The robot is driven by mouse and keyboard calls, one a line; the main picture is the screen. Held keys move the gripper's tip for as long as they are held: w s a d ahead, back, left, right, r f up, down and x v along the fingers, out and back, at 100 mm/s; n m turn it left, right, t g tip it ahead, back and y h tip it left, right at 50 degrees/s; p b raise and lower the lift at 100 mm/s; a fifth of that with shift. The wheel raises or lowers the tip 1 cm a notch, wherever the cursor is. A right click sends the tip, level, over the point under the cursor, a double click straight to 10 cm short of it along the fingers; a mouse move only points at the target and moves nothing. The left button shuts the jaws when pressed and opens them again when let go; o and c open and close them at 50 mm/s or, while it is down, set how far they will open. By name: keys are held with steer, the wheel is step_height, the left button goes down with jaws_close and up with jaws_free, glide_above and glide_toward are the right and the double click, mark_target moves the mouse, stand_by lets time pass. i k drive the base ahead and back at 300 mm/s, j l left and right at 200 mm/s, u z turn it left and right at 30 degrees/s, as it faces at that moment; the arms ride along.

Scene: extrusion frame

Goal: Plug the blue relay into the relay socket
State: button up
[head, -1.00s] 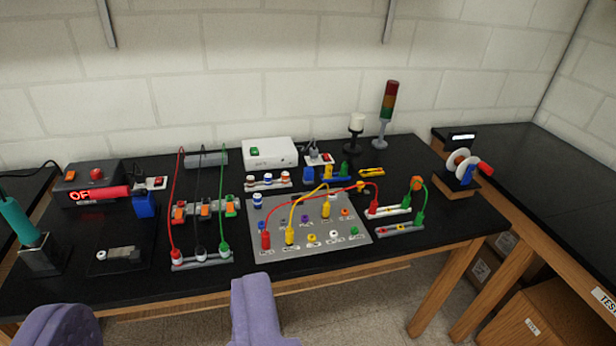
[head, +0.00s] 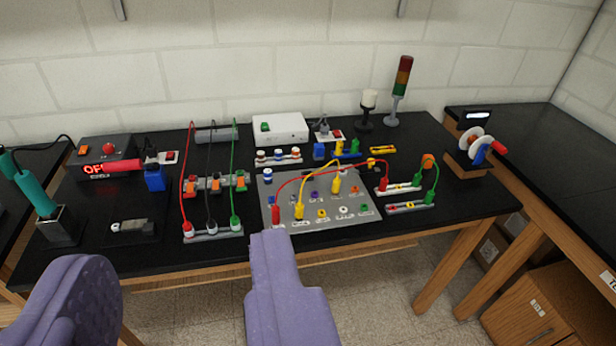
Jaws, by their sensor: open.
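A blue block (head: 155,178) that looks like the relay stands upright on the left part of the black table, in front of a white switch strip. A small grey and white socket-like piece (head: 132,226) lies on a dark mat nearer the front left; I cannot tell for certain that it is the relay socket. Another smaller blue block (head: 318,151) stands at the back beside yellow and green ones. My gripper (head: 175,255) shows as two purple jaws, wide apart with nothing between them, at the bottom of the view, in front of the table edge.
A red, black and green cable rack (head: 212,232) stands right of the mat. A grey panel (head: 285,222) with red and yellow leads fills the middle. A soldering iron in its stand (head: 58,230) is far left. A signal tower (head: 399,95) rises at the back.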

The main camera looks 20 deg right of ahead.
mark_target(318, 148)
steer(key=i+l+z, duration=0.15)
steer(key=i+z, duration=0.25)
steer(key=i, duration=0.75)
steer(key=i+j+z, duration=0.2)
steer(key=i+z, duration=0.15)
steer(key=i, duration=0.75)
